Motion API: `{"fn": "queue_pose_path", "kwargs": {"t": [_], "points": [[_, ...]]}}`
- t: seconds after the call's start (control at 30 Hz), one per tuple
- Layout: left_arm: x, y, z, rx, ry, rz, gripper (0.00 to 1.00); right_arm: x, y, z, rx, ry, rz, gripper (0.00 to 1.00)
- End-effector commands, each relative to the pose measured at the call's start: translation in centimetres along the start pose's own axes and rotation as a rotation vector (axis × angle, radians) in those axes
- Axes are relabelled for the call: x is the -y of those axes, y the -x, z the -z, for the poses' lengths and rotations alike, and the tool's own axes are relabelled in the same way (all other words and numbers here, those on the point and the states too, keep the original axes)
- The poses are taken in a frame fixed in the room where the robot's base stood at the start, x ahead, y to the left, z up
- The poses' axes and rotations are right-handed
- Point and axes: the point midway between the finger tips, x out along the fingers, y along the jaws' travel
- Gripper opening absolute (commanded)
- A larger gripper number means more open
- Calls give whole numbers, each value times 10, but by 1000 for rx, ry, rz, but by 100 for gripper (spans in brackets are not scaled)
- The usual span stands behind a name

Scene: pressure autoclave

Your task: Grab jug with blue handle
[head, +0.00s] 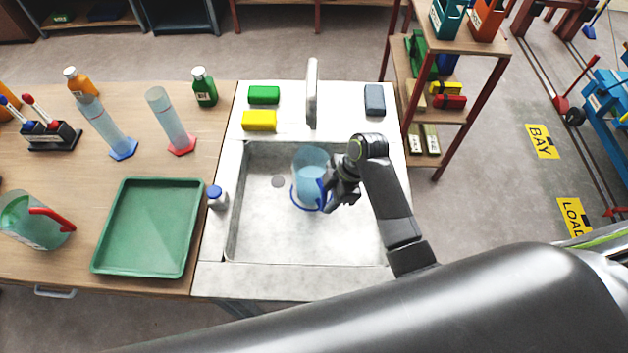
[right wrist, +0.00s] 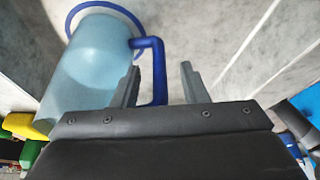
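The jug with the blue handle (head: 309,162) is clear with a light blue tint and has a blue ring at its base. It appears to stand upright in the sink. Its handle (head: 321,190) is on the side toward my right gripper (head: 331,194). In the right wrist view, the jug (right wrist: 92,72) is at the left and its blue handle (right wrist: 158,72) lies between the two fingers of my right gripper (right wrist: 160,78). The fingers are open, with a gap on each side of the handle. My left gripper is not in view.
The sink (head: 262,235) has walls around the jug. A tap (head: 311,92) stands behind it, with green (head: 264,95) and yellow (head: 259,120) sponges at the left. A red-handled jug (head: 32,222) stands beyond.

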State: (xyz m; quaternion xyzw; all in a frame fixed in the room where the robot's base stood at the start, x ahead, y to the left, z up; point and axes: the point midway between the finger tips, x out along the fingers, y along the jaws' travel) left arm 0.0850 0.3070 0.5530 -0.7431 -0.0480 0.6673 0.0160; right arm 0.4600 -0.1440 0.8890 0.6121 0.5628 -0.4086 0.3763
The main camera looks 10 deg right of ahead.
Motion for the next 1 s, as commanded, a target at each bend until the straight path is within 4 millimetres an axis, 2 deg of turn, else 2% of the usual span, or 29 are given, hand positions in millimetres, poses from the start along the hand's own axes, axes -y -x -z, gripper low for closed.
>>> {"fn": "queue_pose_path", "kwargs": {"t": [0.3,0.6,1.0], "points": [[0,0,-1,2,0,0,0,0,-6,0,1,0,0,40],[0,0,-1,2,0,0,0,0,-6,0,1,0,0,0],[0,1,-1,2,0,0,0,-1,-5,1,-1,1,-4,0]]}}
